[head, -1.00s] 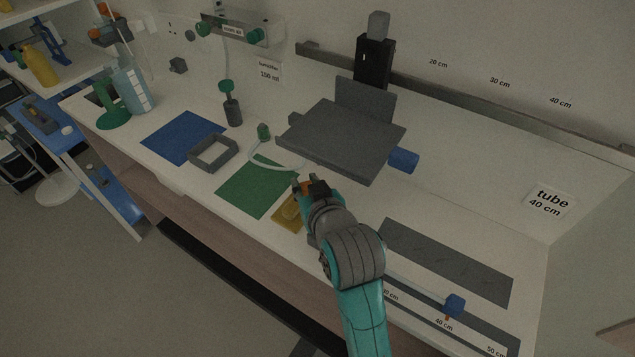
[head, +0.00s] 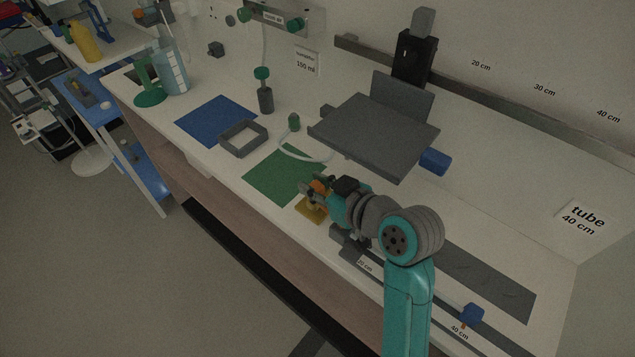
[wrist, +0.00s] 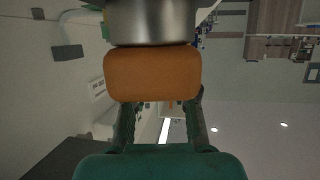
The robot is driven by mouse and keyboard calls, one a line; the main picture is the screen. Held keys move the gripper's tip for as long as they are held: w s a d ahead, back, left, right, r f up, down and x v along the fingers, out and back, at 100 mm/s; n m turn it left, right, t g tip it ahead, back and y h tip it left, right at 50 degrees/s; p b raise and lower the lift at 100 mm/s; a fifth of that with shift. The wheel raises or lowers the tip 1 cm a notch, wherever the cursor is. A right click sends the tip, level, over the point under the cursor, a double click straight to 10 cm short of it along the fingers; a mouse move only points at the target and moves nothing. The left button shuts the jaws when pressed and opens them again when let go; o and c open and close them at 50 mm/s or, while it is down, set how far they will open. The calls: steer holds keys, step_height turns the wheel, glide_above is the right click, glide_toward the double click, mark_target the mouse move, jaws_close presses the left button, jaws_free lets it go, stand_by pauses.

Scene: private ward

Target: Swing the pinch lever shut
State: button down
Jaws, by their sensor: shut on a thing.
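The pinch lever shows as an orange block (head: 320,187) above a small yellow base (head: 312,212), at the front edge of the green mat. My gripper (head: 318,183) reaches it from the right, with its fingers at the orange block. In the wrist view the orange block (wrist: 152,74) lies at the fingertips of my gripper (wrist: 162,104), which is shut on it. A round grey metal part (wrist: 155,22) sits against the block there. My gripper and wrist hide part of the lever, so its angle cannot be told.
The green mat (head: 280,180) lies behind the base. A pale tube (head: 298,157) curves toward a grey platform (head: 375,135). A grey square frame (head: 243,139) and a blue mat (head: 214,119) are further left. A blue clamp (head: 472,314) is at lower right.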

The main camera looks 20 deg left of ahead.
steer(key=shift+f, duration=0.1)
steer(key=c, duration=0.9)
jaws_free()
steer(key=v, duration=1.2)
steer(key=shift+s, duration=0.15)
